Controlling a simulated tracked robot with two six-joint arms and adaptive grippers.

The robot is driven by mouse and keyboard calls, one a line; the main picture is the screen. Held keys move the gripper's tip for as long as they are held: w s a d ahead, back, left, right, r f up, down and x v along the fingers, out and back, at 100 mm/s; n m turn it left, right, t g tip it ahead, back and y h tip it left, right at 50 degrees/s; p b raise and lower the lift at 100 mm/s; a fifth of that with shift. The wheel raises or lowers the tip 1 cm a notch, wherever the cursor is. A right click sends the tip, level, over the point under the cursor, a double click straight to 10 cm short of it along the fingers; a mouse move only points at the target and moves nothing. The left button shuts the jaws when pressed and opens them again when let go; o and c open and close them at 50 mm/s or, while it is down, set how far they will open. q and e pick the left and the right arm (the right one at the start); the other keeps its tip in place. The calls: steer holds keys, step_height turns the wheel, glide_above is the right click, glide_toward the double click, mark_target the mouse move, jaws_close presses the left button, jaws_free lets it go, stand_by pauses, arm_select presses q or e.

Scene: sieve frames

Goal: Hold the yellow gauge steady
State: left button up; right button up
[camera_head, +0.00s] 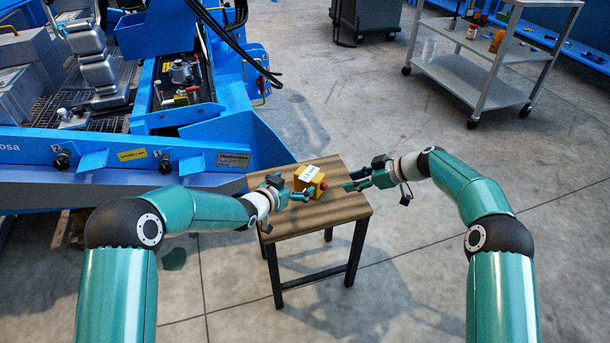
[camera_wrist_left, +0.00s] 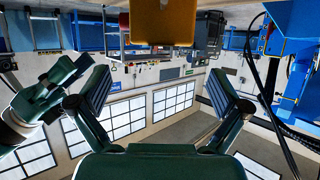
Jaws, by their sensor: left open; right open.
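The yellow gauge (camera_head: 309,176) is a small box with a white label on top and a red part on its right side. It sits on a small wooden stool. My left gripper (camera_head: 295,190) is open, close to the gauge on its left and near side. In the left wrist view the gauge (camera_wrist_left: 163,20) is at the top edge, beyond the spread, empty fingers. My right gripper (camera_head: 354,182) is open to the right of the gauge, apart from it, and its fingers point left. The right arm also shows at the left of the left wrist view.
The wooden stool (camera_head: 333,208) stands against a large blue machine (camera_head: 215,158) at its back left. A grey wheeled cart (camera_head: 462,72) is at the back right, with a dark cabinet (camera_head: 368,18) near it. The concrete floor to the right is clear.

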mark_target(307, 177)
arm_select(q)
steer(key=x, duration=1)
steer(key=shift+w, duration=0.1)
steer(key=shift+d, duration=0.1)
steer(key=shift+c, duration=0.2)
steer(key=c, duration=1.2)
steer(key=shift+o, duration=0.2)
steer(key=c, duration=0.4)
steer(key=shift+f, duration=0.1)
arm_select(e)
steer(key=shift+c, duration=0.4)
